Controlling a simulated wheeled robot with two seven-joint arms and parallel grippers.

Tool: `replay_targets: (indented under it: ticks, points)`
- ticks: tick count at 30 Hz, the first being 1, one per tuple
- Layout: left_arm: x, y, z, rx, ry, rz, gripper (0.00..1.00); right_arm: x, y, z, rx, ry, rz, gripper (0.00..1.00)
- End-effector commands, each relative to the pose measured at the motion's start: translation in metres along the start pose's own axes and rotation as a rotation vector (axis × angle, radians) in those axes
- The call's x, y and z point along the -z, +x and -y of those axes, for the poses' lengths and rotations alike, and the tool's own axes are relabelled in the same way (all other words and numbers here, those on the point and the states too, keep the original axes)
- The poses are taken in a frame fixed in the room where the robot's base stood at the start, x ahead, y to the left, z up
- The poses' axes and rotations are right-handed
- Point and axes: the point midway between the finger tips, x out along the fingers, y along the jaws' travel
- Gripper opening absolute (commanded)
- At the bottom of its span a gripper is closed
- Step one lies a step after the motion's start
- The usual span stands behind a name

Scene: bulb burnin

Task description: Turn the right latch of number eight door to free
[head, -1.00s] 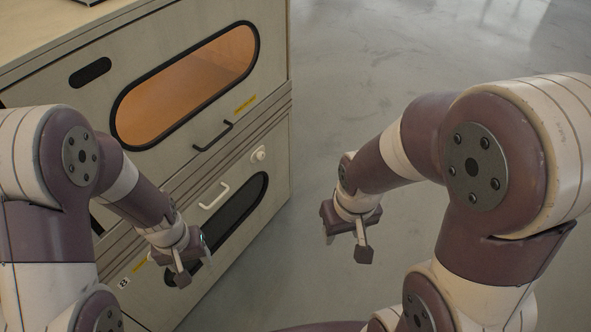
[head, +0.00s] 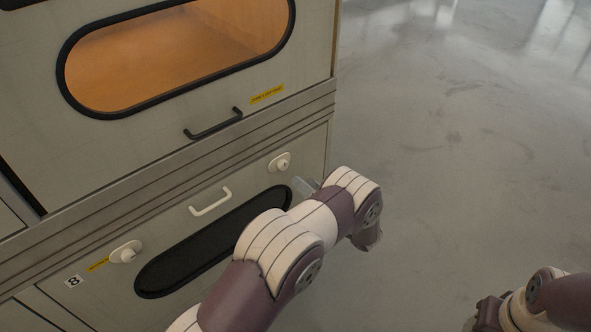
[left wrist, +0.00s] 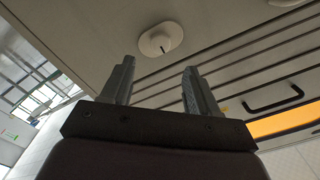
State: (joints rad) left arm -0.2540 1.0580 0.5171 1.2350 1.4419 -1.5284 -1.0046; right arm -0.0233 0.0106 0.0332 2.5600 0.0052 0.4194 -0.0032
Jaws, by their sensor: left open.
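The number eight door (head: 235,180) is the lower pale door, with an "8" label (head: 72,281) at its left. Its right latch (head: 279,162) is a white knob on an oval plate, and it also shows in the left wrist view (left wrist: 159,40) with a dark mark. A matching left latch (head: 125,252) is near the label. My left gripper (head: 307,186) is right of the right latch, mostly hidden behind its own arm. In the left wrist view its fingers (left wrist: 159,68) are apart and empty, with the latch beyond their tips. My right gripper (head: 486,314) is partly cut off; its fingers are unclear.
A white pull handle (head: 210,202) and a dark oval window (head: 205,245) are on the lower door. The upper door has an orange-lit window (head: 180,60) and a black handle (head: 213,124). A ridged strip (head: 170,172) separates them. Grey floor (head: 460,130) at right is clear.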

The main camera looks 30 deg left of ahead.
Motion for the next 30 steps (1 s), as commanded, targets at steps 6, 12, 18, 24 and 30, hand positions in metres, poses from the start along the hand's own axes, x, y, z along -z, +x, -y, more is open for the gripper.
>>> replay_targets:
  ticks: [6, 12, 18, 24, 30]
  points:
    - [-0.004, 0.055, -0.002, 0.002, -0.002, 0.002, 0.60, -0.003, 0.021, 0.000, 0.000, 0.000, 0.000, 0.52]
    - [-0.002, 0.082, -0.002, -0.001, -0.003, 0.001, 0.60, -0.003, 0.028, 0.000, 0.000, 0.000, 0.000, 0.52]
    - [0.000, 0.087, -0.001, -0.003, -0.002, 0.000, 0.60, -0.003, 0.027, 0.000, 0.000, 0.000, 0.000, 0.52]
    - [0.000, 0.086, -0.001, -0.003, -0.002, 0.000, 0.30, -0.003, 0.027, 0.000, 0.000, 0.000, 0.000, 0.52]
    - [0.000, 0.086, -0.001, -0.003, -0.002, 0.000, 0.00, -0.003, 0.027, 0.000, 0.000, 0.000, 0.000, 0.52]
